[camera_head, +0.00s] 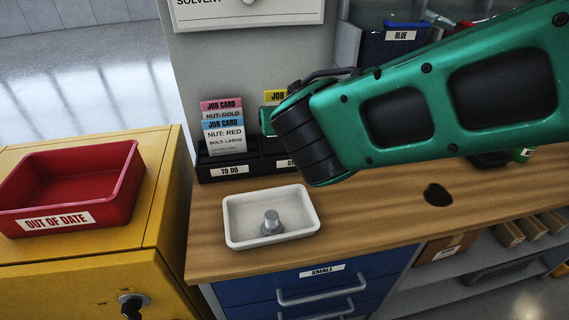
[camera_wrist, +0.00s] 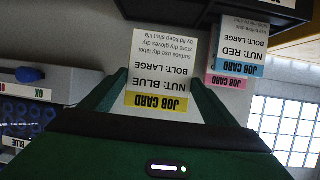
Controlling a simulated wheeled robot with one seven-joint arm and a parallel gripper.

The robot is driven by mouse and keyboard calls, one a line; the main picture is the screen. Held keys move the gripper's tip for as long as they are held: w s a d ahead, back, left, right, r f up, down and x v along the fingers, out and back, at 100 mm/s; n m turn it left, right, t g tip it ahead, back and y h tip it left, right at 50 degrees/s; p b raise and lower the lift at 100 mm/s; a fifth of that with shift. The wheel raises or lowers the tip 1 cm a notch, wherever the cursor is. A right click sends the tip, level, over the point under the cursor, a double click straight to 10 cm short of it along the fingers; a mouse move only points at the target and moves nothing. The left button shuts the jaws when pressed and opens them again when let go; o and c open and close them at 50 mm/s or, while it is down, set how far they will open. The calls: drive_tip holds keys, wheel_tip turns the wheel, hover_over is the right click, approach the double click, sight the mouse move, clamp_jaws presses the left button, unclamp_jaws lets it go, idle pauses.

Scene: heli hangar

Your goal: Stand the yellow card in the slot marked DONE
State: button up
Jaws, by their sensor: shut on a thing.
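The yellow-headed job card (camera_wrist: 160,75), reading NUT: BLUE and BOLT: LARGE, is between my fingers in the wrist view, where it shows upside down. My gripper (camera_wrist: 157,88) is shut on it. The card's lower edge shows clear against a grey background. In the head view only the card's yellow top (camera_head: 273,97) shows, above the right part of the black card holder (camera_head: 243,163); my arm hides the rest. The holder's left slot is marked TO DO. The right label, probably DONE, is mostly hidden. My gripper's tips are largely hidden in the head view.
A pink-headed card (camera_head: 221,105) and a blue-headed card (camera_head: 224,136) stand in the TO DO slot. A white tray (camera_head: 235,239) with a metal bolt stands in front of the holder. A red OUT OF DATE bin (camera_head: 118,185) sits on the yellow cabinet at left.

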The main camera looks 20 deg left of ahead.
drive_tip(key=s+a+y, duration=0.1)
drive_tip(key=s+a, duration=0.5)
drive_tip(key=shift+n+g, duration=0.3)
drive_tip(key=shift+n, duration=0.1)
drive_tip(key=shift+w+d+f, duration=1.25)
drive_tip(key=shift+w+f, duration=0.1)
drive_tip(key=shift+f, duration=0.45)
drive_tip(key=shift+w+d+f, duration=1.25)
drive_tip(key=shift+w+f, duration=0.1)
drive_tip(key=shift+f, duration=0.45)
drive_tip(key=shift+w+d+f, duration=1.25)
drive_tip(key=shift+w+f, duration=0.1)
drive_tip(key=shift+f, duration=0.45)
drive_tip(key=shift+f, duration=0.1)
drive_tip(key=o, duration=1)
drive_tip(key=v, duration=1.2)
drive_tip(key=shift+s, duration=0.1)
